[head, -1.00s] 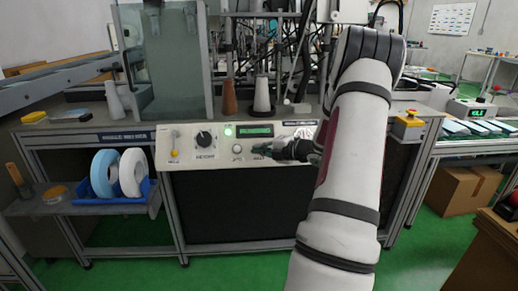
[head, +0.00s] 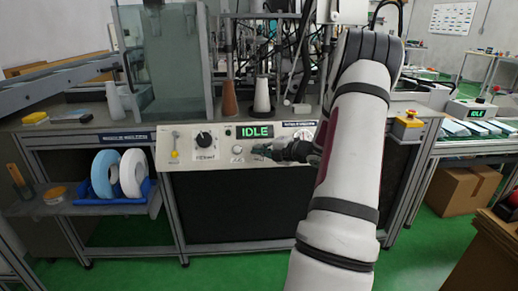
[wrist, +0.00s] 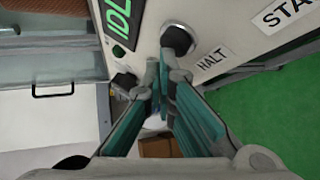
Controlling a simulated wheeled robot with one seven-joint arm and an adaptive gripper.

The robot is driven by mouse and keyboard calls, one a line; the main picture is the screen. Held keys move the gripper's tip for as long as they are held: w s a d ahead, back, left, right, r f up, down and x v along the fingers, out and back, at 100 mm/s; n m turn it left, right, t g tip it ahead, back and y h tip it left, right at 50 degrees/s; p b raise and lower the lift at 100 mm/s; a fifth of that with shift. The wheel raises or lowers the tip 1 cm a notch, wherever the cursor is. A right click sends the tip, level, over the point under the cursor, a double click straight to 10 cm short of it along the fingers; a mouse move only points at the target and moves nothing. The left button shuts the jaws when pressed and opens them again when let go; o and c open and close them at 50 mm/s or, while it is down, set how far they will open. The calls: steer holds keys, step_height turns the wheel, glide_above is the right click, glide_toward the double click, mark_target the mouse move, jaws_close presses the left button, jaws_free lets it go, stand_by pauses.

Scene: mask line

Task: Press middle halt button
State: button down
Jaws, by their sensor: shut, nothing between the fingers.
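The machine's cream control panel (head: 185,160) faces me in the head view, with a green IDLE display (head: 255,132). In the wrist view a dark round button (wrist: 178,38) sits on the panel beside the HALT label (wrist: 212,61). My gripper (wrist: 160,72) is shut and empty, with its fingertips close to that button in the picture; I cannot tell whether they touch the panel. In the head view my gripper (head: 260,150) is at the panel below the display and hides part of it.
A START label (wrist: 285,12) shows in the wrist view. A black knob (head: 204,139) and a pale round button (head: 237,150) are on the panel left of my gripper. A yellow box with a red button (head: 408,122) stands right of my arm. Green floor is open in front.

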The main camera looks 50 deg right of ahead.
steer(key=shift+s+a+r+p, duration=0.35)
steer(key=shift+p, duration=0.05)
steer(key=shift+r, duration=0.1)
steer(key=s+a+r+p, duration=0.2)
steer(key=a+r+p, duration=0.1)
steer(key=shift+s+p, duration=0.25)
steer(key=shift+p, duration=0.05)
stand_by(1.0)
